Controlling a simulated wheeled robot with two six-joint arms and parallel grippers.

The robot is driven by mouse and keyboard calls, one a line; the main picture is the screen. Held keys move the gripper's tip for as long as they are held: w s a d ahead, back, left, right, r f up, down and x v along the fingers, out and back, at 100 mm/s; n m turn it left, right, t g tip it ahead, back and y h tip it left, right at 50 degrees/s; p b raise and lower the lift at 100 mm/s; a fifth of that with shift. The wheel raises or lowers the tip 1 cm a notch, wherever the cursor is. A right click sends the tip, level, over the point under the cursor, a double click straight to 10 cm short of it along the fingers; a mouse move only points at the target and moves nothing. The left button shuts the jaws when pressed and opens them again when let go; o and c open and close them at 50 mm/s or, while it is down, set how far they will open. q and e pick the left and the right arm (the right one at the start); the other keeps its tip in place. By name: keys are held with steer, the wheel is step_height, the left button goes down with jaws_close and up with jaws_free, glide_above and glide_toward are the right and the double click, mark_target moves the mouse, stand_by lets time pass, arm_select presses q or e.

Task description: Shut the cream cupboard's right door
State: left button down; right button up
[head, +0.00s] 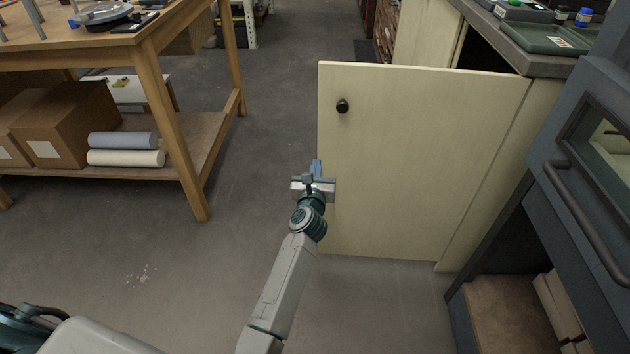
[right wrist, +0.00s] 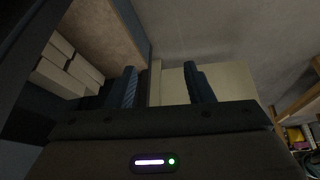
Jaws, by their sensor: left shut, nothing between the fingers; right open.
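The cream cupboard's right door (head: 420,165) stands wide open in the head view, sticking out to the left from its hinge side. Its round black knob (head: 342,106) is near the upper left corner. Dark interior shows above the door, beside the cupboard's cream front (head: 422,32). My left gripper (head: 316,168) is shut and empty, in front of the door's free left edge, below the knob; whether it touches is unclear. My right gripper (right wrist: 162,82) is open in the right wrist view, with a pale panel, likely the door (right wrist: 225,80), beyond its fingers. It is out of the head view.
A blue-grey kiln-like unit (head: 575,160) with a bar handle stands close at right, with a shelf (head: 505,315) below. A wooden table (head: 150,75) with boxes and rolls stands at left. Grey floor (head: 240,180) between table and door is clear.

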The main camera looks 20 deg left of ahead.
mark_target(319, 145)
arm_select(q)
steer(key=b+x, duration=0.1)
steer(key=x, duration=0.4)
steer(key=shift+w+a+f, duration=0.1)
steer(key=shift+w, duration=0.25)
steer(key=shift+w+a, duration=0.15)
steer(key=shift+w, duration=0.35)
arm_select(e)
steer(key=shift+w+a+f+t+y, duration=0.4)
steer(key=shift+w+a+f+t, duration=0.2)
steer(key=shift+a+f+t, duration=0.2)
steer(key=shift+d, duration=0.1)
